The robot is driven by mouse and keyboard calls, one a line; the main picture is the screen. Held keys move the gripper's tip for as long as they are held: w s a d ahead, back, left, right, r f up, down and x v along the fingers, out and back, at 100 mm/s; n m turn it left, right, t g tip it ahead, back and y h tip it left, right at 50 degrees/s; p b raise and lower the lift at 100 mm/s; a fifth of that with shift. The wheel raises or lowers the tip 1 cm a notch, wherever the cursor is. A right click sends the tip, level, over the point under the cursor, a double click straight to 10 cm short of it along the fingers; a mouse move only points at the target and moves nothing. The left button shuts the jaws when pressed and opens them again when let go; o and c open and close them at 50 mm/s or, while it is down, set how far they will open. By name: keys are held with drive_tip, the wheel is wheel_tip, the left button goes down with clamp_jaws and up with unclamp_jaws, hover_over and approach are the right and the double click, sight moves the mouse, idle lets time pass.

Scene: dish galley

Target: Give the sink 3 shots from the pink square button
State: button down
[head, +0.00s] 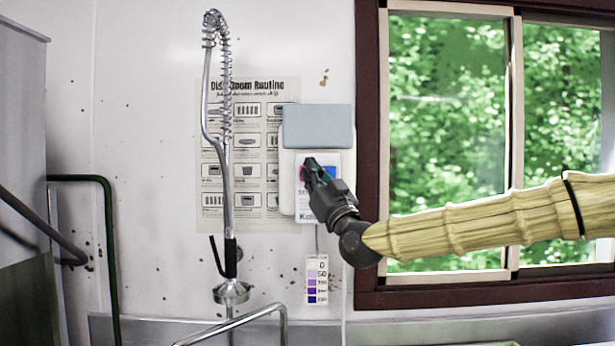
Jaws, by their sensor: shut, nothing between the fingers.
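A wall dispenser (318,126) with a grey-blue top and a white front hangs beside the window. My gripper (308,164) is shut and empty, with its fingertips at the dispenser's front. A sliver of pink shows just left of the fingertips, and a blue patch (329,172) shows to their right. The gripper hides most of the pink part, so its shape and whether I touch it cannot be told. The sink itself is not clearly in view; only a metal edge (130,328) shows along the bottom.
A tall spring spray faucet (229,150) stands left of the dispenser, in front of a poster (211,185). A colour strip card (317,280) hangs below the dispenser. A dark-framed window (445,140) is behind my arm. A bent metal rail (250,316) rises at the bottom.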

drive_tip(key=s+b, duration=0.1)
drive_tip(key=s, duration=0.3)
drive_tip(key=shift+s+b, duration=0.2)
drive_tip(key=shift+b, duration=0.15)
idle(0.7)
